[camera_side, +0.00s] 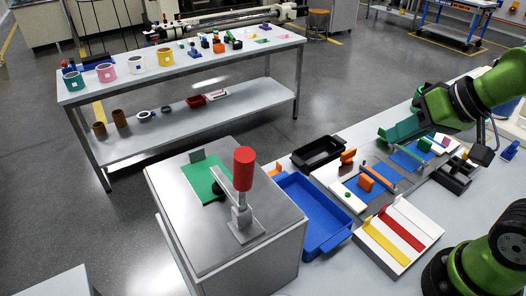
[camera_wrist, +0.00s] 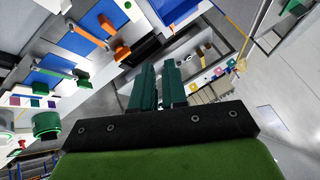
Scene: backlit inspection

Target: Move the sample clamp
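A clamp with a tall red handle (camera_side: 244,168) and a grey metal arm and base (camera_side: 241,218) stands on the grey cabinet (camera_side: 262,250). Its arm reaches over a green plate (camera_side: 205,183). My gripper (camera_side: 396,131), with dark green fingers, is in the air well to its right, above the white worktable. In the wrist view the fingers (camera_wrist: 158,70) point away with a narrow gap between them and nothing visible in it. They touch no clamp. The red-handled clamp cannot be made out in the wrist view.
Orange pieces (camera_side: 366,183) stand by blue plates near my gripper. A white holder (camera_side: 420,222) has red and yellow strips. A bench (camera_side: 185,72) with cups is behind.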

